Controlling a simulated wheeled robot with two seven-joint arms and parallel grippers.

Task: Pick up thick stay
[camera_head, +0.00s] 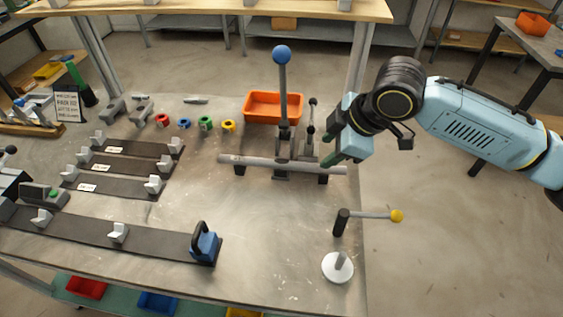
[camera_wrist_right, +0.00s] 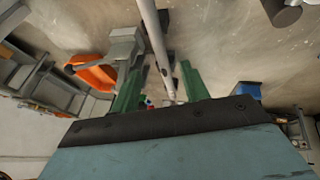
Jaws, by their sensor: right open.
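A long grey tube (camera_head: 250,162), the only stay-like bar I can make out, lies level across the supports of a stand with a tall blue-knobbed lever (camera_head: 283,85). No label shows whether it is the thick stay. My right gripper (camera_head: 333,148) is open at the tube's right end, with green fingers. In the right wrist view the tube (camera_wrist_right: 152,35) runs lengthwise into the gap between the open fingers (camera_wrist_right: 160,88); I cannot tell whether they touch it. My left gripper is not in view.
An orange bin (camera_head: 273,107) stands behind the tube. Coloured rings (camera_head: 205,124) and dark fixture strips (camera_head: 100,232) with white blocks lie to the left. A yellow-knobbed handle (camera_head: 370,215) on a post stands at the right front edge. The middle front of the table is bare.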

